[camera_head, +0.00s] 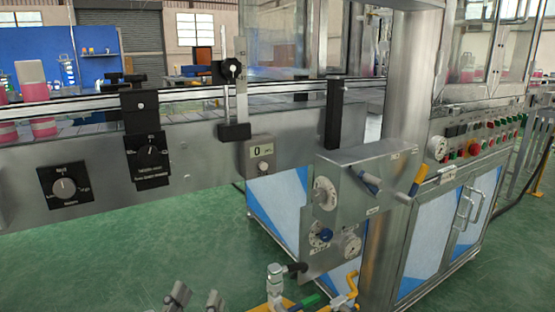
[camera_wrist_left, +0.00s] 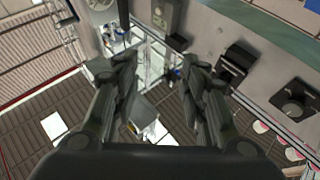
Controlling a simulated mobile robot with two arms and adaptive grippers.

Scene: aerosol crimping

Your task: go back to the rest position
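My left gripper (camera_head: 196,298) shows only by its two grey fingertips at the bottom edge of the head view, low in front of the machine and over the green floor. In the left wrist view the left gripper (camera_wrist_left: 158,65) has its two dark fingers spread apart, with nothing between them. It appears clear of the machine, touching nothing. My right gripper is in neither view.
A steel valve box (camera_head: 345,205) juts out on the right. The green floor (camera_head: 130,260) at lower left is clear.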

